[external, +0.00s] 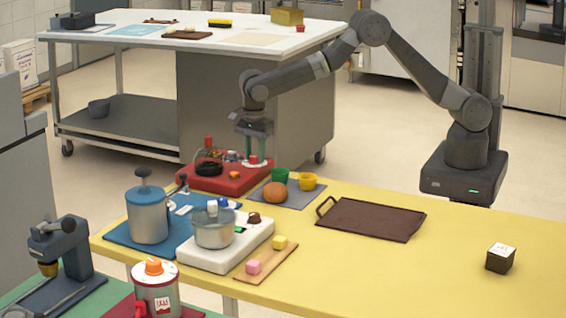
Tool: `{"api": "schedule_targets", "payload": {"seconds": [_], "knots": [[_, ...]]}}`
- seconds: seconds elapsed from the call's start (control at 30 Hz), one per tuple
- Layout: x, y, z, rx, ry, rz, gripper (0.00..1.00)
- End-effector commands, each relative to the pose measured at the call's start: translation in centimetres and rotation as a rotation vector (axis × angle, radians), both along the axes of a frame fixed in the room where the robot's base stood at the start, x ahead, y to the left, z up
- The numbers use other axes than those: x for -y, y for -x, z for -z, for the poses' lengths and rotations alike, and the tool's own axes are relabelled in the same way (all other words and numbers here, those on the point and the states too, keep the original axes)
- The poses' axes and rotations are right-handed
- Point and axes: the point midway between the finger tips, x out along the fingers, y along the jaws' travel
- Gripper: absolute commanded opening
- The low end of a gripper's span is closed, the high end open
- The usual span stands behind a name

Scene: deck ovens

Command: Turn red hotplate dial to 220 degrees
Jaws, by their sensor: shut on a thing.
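The red hotplate (222,186) stands at the far left end of the yellow table, with a dark round burner (208,169) on its top. Its small red dial (253,160) sits on a pale ring at the right side of the hotplate. My gripper (255,157) points straight down over the dial, and its two greenish fingers are shut on it, one on each side. The fingers partly cover the dial. The pointer and scale marks are too small to read.
A white hotplate (233,257) with a pot (213,230) stands in front. A brown tray (370,219) lies further right.

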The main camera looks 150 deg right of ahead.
Motion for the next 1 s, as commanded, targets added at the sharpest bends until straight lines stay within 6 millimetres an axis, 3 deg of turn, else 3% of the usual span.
{"api": "schedule_targets", "payload": {"seconds": [0.07, 0.1, 0.2, 0.47, 0.63, 1.0], "knots": [[0.1, -0.1, -0.2, 0.003, 0.004, -0.001, 0.08], [0.1, -0.1, -0.2, 0.003, 0.004, -0.001, 0.33], [0.1, -0.1, -0.1, 0.002, 0.003, -0.001, 0.52], [0.0, 0.0, -0.1, 0.001, 0.001, -0.001, 0.52], [0.1, -0.1, -1.2, 0.002, 0.002, -0.001, 0.52], [0.1, -0.1, -9.1, 0.004, 0.006, -0.001, 0.52]]}}
